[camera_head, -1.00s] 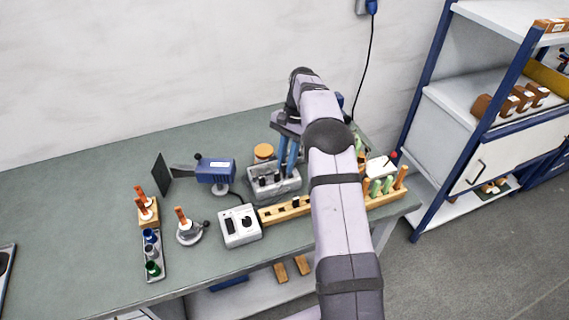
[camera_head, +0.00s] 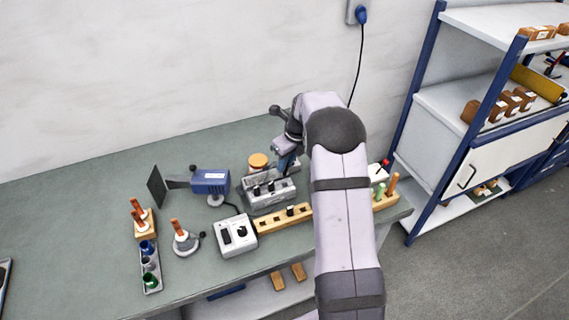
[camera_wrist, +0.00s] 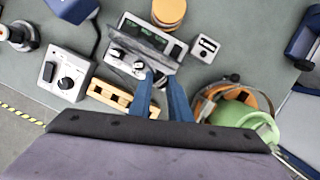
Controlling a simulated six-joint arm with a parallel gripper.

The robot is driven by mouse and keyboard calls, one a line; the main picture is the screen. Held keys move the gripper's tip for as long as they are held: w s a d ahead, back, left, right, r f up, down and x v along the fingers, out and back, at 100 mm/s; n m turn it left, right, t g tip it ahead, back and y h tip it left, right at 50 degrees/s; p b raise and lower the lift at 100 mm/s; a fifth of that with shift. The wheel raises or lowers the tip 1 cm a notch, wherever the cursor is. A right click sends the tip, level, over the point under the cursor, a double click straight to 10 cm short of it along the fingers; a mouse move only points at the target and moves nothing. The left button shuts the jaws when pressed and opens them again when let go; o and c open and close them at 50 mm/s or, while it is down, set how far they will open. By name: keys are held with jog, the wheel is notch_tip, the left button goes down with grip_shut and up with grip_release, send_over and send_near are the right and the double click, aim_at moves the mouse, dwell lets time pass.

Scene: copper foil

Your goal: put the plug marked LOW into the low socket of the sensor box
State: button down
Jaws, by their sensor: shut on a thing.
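The grey sensor box (camera_head: 270,198) stands at the middle of the bench, with dark plugs or knobs on its top. In the wrist view the box (camera_wrist: 125,76) shows dark greenish windows and small round parts; a grey strip crosses over it. My gripper (camera_wrist: 160,76), with two blue fingers, is at the box's right side, its tips low over it. It is shut on a small dark thing, apparently a plug, mostly hidden between the fingertips. I cannot read a LOW mark or tell whether it touches a socket. In the head view my arm partly hides the gripper (camera_head: 284,168).
A wooden rack (camera_head: 270,223) with a dark plug stands in front of the box. Left of it are a white knob box (camera_head: 236,236) and a blue device (camera_head: 210,182). An orange-topped round thing (camera_head: 258,160) stands behind. A green object (camera_wrist: 235,112) lies close right of the fingers.

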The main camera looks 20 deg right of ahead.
aim_at(286, 171)
jog(key=shift+w+m, duration=0.1)
jog(key=shift+m, duration=0.4)
jog(key=shift+f, duration=0.15)
notch_tip(286, 171, down, 3)
jog(key=b, duration=0.3)
jog(key=shift+f+b, duration=0.15)
jog(key=shift+b, duration=0.15)
jog(key=shift+r, duration=0.2)
jog(key=shift+f, duration=1)
dwell(0.8)
jog(key=shift+f, duration=0.35)
jog(key=shift+f, duration=0.45)
